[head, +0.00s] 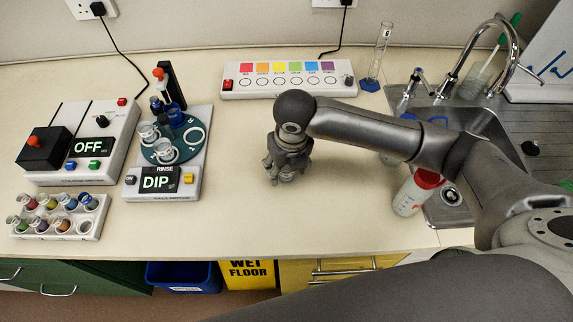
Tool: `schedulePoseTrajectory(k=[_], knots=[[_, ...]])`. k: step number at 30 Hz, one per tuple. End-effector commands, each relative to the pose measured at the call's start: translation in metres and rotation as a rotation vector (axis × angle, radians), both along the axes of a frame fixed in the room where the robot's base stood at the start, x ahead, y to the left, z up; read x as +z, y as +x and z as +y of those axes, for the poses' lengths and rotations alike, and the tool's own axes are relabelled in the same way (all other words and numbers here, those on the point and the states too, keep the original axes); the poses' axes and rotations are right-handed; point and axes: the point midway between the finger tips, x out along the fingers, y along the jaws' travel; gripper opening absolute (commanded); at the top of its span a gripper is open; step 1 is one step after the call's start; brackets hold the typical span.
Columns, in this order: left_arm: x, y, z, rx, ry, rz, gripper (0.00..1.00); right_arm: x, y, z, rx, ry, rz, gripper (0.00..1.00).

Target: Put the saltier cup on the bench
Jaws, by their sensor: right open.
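Two small clear cups, a rear one (147,133) and a front one (163,150), sit on the round dark green turntable (190,148) of the grey tester (193,181). Its screen (158,180) reads DIP, with RINSE printed above. The cups look alike, and nothing visible tells which is saltier. My right gripper (284,178) points down over the bare middle of the bench (245,222), right of the tester and apart from both cups. It is open, with nothing seen between its fingers. My left gripper is out of view.
A black-topped device reading OFF (118,158) and a rack of coloured vials (91,220) stand at left. A colour-button panel (288,83) is at the back. A red-capped bottle (410,197) stands by the sink (480,118), close to my right arm.

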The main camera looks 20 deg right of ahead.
Motion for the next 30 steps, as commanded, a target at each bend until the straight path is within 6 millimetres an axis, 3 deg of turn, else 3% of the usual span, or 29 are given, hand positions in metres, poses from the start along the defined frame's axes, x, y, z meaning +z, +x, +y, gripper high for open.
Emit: schedulePoseTrajectory(k=[6, 8, 21, 30], knots=[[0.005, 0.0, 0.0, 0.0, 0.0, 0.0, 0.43, 0.006, 0.0, 0.0, 0.0, 0.0, -0.001, 0.57], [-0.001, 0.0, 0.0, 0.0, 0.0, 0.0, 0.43, 0.012, 0.0, 0.001, 0.001, 0.003, -0.004, 0.57], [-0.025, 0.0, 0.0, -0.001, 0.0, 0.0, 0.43, 0.1, -0.014, -0.001, 0.002, 0.001, -0.006, 0.57], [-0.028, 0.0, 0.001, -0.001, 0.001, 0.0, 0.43, 0.122, -0.018, -0.002, 0.001, 0.0, 0.0, 0.57]])
